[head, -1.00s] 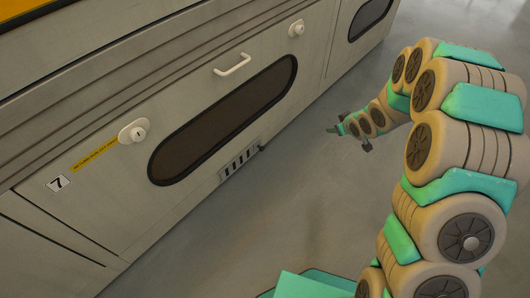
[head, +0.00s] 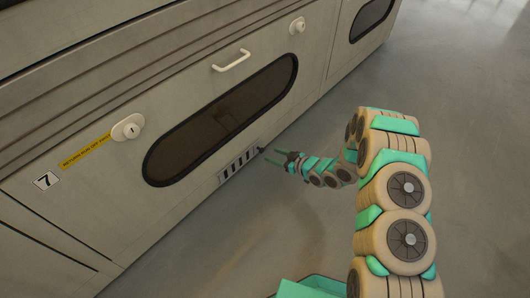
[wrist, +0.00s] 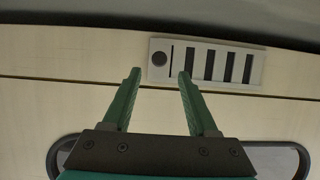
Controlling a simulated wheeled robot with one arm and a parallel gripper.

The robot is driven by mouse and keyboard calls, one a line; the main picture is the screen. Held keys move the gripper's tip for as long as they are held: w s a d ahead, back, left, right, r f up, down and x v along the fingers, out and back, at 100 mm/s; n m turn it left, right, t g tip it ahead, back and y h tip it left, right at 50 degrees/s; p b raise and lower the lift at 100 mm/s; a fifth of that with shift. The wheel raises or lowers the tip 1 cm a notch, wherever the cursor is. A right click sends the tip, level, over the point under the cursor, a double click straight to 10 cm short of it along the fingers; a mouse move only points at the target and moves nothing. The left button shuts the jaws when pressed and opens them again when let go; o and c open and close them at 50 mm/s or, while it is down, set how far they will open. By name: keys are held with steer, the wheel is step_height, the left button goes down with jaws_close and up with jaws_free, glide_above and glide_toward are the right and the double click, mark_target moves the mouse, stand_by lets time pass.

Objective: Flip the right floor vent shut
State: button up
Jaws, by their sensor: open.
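A pale floor vent (head: 238,168) is set low in the cabinet front, near the floor, below the dark oval window. It has several dark upright slots, and they look open. In the wrist view the vent (wrist: 207,63) lies at the upper middle, with a round dark knob (wrist: 160,58) at its left end beside a thin slit. My gripper (head: 271,156) is open and empty, just right of the vent in the head view. In the wrist view my gripper's green fingertips (wrist: 159,73) lie either side of the knob in the picture; I cannot tell whether they touch the vent.
The grey cabinet carries a white handle (head: 231,60), keyed locks (head: 127,128), a yellow strip (head: 86,150) and a number 7 label (head: 46,181). The dark oval window (head: 222,119) sits above the vent. The grey floor (head: 200,255) before the cabinet is clear.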

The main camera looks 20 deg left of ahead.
mark_target(263, 151)
steer(key=shift+b+x, duration=0.3)
steer(key=shift+x, duration=2.7)
steer(key=shift+w+d, duration=0.1)
jaws_close()
